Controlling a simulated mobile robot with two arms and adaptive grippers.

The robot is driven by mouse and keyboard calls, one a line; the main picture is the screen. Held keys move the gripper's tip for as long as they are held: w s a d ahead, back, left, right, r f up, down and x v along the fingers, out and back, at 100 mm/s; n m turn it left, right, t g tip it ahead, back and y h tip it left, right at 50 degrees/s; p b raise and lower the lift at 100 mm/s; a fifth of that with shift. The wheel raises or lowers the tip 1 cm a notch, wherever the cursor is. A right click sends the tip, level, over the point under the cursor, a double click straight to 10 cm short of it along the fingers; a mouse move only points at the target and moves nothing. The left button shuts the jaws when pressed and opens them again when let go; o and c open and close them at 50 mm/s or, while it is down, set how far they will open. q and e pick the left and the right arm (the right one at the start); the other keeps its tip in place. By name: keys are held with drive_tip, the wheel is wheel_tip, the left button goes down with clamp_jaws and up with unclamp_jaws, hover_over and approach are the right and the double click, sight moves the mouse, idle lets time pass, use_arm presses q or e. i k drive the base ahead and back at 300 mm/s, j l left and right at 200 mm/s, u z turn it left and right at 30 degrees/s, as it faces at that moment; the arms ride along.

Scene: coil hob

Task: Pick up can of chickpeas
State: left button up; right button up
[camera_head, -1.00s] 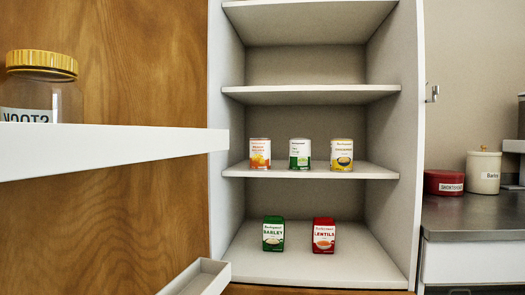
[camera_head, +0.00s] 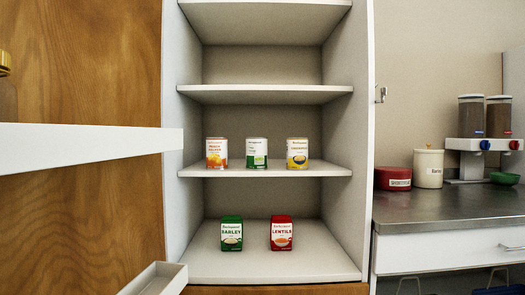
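Three cans stand upright in a row on the middle shelf (camera_head: 262,172) of an open white cupboard. The right one is a yellow and white can (camera_head: 298,153) with a bowl picture; its small print looks like chickpeas, but I cannot read it surely. The middle can (camera_head: 256,153) is green and white. The left can (camera_head: 217,153) is orange and white with a peach-like picture. The cans stand apart, with nothing in front of them. Neither of my grippers is in view.
A green barley box (camera_head: 232,233) and a red lentils box (camera_head: 281,233) stand on the shelf below. A wooden door with a white door rack (camera_head: 85,146) is open at left. A counter (camera_head: 445,212) at right holds a red tin (camera_head: 393,178), a cream canister (camera_head: 428,168) and dispensers (camera_head: 484,130).

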sight(297, 148)
drive_tip(key=i+l+u, duration=0.1)
drive_tip(key=l, duration=0.3)
drive_tip(key=i+l+u, duration=0.1)
drive_tip(key=l, duration=0.25)
drive_tip(key=i+l+u, duration=0.1)
drive_tip(key=l, duration=0.3)
drive_tip(key=i+l+u, duration=0.1)
drive_tip(key=i+l, duration=0.15)
drive_tip(key=l, duration=0.2)
